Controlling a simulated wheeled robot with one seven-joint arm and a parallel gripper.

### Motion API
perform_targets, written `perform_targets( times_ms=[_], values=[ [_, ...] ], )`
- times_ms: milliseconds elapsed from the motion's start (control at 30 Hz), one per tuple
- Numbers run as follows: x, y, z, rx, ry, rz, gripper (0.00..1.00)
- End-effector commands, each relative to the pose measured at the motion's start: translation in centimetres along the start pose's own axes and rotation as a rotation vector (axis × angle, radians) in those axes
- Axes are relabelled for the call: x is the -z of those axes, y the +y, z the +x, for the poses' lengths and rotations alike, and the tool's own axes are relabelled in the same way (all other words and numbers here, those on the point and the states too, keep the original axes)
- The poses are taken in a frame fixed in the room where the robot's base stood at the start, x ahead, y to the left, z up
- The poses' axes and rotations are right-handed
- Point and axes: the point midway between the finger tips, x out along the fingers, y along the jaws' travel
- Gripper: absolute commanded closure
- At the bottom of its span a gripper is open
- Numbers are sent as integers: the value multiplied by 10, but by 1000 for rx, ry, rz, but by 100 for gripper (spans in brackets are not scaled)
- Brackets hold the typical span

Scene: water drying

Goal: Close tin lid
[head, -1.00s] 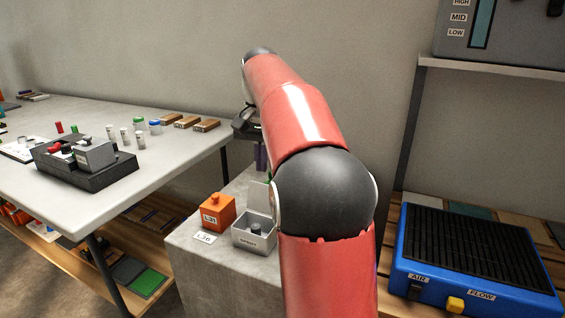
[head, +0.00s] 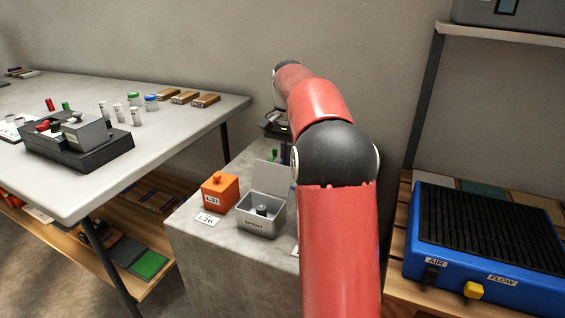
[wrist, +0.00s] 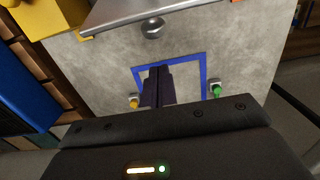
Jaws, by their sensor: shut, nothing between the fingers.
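In the wrist view a grey metal panel with a round knob (wrist: 152,27) shows at the top and looks like the lid's outer side. My gripper (head: 285,155) is behind the tin, partly hidden by my arm. In the wrist view its dark fingers (wrist: 157,85) are shut and empty over a blue square outline, apart from the panel.
An orange box (head: 220,192) marked L31 stands left of the tin, with a white label card (head: 208,219) in front. In the wrist view, small yellow (wrist: 134,101) and green (wrist: 216,90) pieces flank the fingers. A blue device (head: 480,240) stands at right.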

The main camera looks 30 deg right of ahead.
Motion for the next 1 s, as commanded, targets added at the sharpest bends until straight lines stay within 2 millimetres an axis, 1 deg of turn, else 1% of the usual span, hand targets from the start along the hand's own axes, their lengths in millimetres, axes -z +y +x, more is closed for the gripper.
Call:
perform_targets(
  times_ms=[33,100,300,700,1000],
  values=[
    [-10,0,-7,4,7,-4,100],
    [-18,0,-10,3,5,-3,100],
    [-29,0,-13,2,4,-2,100],
    [-30,0,-14,2,7,-2,100],
    [-32,-3,-17,3,61,-2,100]
  ],
)
